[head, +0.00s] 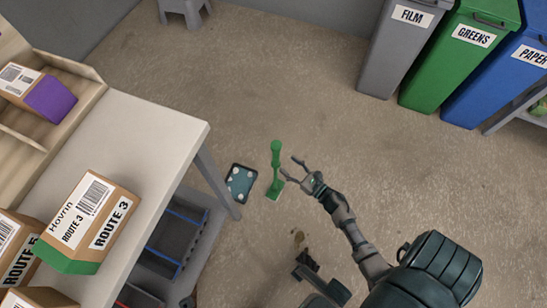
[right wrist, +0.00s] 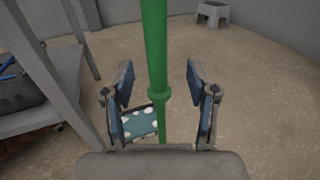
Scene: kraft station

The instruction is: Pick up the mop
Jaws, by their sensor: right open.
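The green mop (head: 276,165) stands upright on the floor, right of the table's leg in the head view. Its handle also shows in the right wrist view (right wrist: 154,50), running down between the two fingers. My right gripper (head: 289,169) is open, with its fingers pointing at the mop handle from the right. In the right wrist view my right gripper (right wrist: 160,95) has a finger on each side of the handle, with a gap on both sides. The mop's foot is hidden in that view.
A white table (head: 150,135) with labelled boxes is at left. A dark teal pad with white dots (head: 241,184) lies beside the mop. Grey, green (head: 455,60) and blue bins stand at top right. A grey stool (head: 185,8) is at the back.

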